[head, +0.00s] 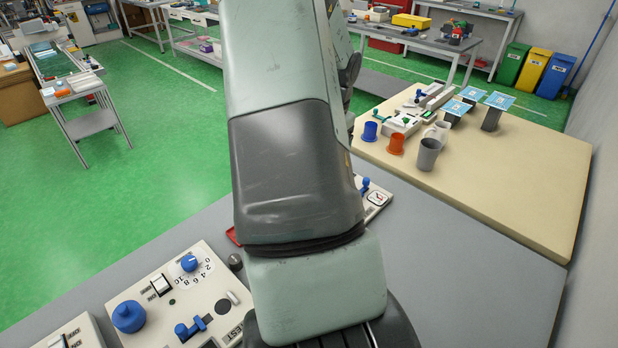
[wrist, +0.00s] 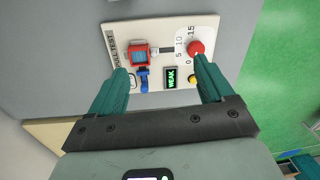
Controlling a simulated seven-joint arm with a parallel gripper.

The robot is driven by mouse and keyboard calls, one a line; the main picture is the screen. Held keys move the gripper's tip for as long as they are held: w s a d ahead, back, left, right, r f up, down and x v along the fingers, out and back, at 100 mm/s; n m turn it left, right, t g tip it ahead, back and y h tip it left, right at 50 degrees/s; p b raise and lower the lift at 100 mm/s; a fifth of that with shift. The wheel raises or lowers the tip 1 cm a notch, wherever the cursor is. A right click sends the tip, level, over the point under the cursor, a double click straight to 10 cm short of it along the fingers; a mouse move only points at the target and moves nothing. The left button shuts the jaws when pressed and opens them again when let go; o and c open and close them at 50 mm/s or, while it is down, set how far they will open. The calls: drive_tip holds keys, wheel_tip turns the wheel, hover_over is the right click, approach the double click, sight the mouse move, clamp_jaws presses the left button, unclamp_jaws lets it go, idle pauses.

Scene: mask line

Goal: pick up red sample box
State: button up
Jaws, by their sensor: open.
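My gripper (wrist: 161,65) shows in the wrist view with its two teal fingers spread wide and nothing between them. The fingertips overlap the lower part of a cream panel lettered PULL TEST. A small red block with a blue-grey face (wrist: 138,55) sits at the panel's left, beyond the left finger, above a blue clamp-like part (wrist: 143,78). I cannot tell for certain whether this block is the red sample box. In the head view my arm fills the middle and hides the gripper. A red edge (head: 233,236) shows just left of my arm, mostly hidden.
A control panel (head: 225,282) stands left of my arm. Cups, including an orange one (head: 396,144), stand on the beige table (head: 500,190).

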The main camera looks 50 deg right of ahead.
drive_tip(key=shift+m+g, duration=0.4)
drive_tip(key=shift+m, duration=0.3)
drive_tip(key=s+d+f, duration=0.1)
drive_tip(key=f, duration=0.2)
drive_tip(key=s+d+f, duration=0.1)
drive_tip(key=d+f, duration=0.1)
drive_tip(key=f, duration=0.2)
drive_tip(key=s+d+f, duration=0.1)
drive_tip(key=d+f, duration=0.1)
drive_tip(key=f, duration=0.1)
drive_tip(key=shift+s+f, duration=0.15)
drive_tip(key=shift+s, duration=0.15)
drive_tip(key=shift+s+d+f, duration=0.1)
drive_tip(key=shift+f, duration=1.4)
drive_tip(key=shift+d+f, duration=0.1)
drive_tip(key=shift+f, duration=1.4)
drive_tip(key=shift+c, duration=0.5)
drive_tip(key=c, duration=1)
drive_tip(key=shift+c, duration=0.2)
